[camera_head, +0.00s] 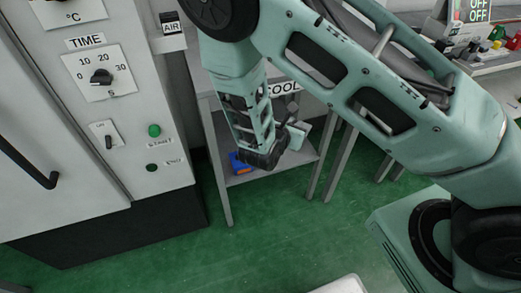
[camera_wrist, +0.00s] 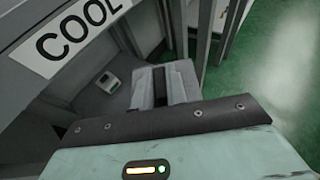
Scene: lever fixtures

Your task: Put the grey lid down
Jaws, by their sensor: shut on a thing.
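My gripper (camera_head: 283,138) hangs low in front of the grey stand with the COOL sign (camera_head: 286,87), beside its lower shelf (camera_head: 255,173). It is shut on a light grey piece, the grey lid (camera_head: 299,134), seen small and partly hidden by my gripper. In the wrist view the grey lid (camera_wrist: 182,82) shows beyond the dark edge of my gripper (camera_wrist: 160,88), with a dark strip beside it. The lid's far side is blurred, and I cannot tell whether it touches the stand.
A small grey box (camera_wrist: 108,82) sits left of the lid in the wrist view. Stand legs (camera_head: 220,180) are close by. A white cabinet (camera_head: 110,130) with dials stands left. Green floor (camera_head: 240,240) is open in front.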

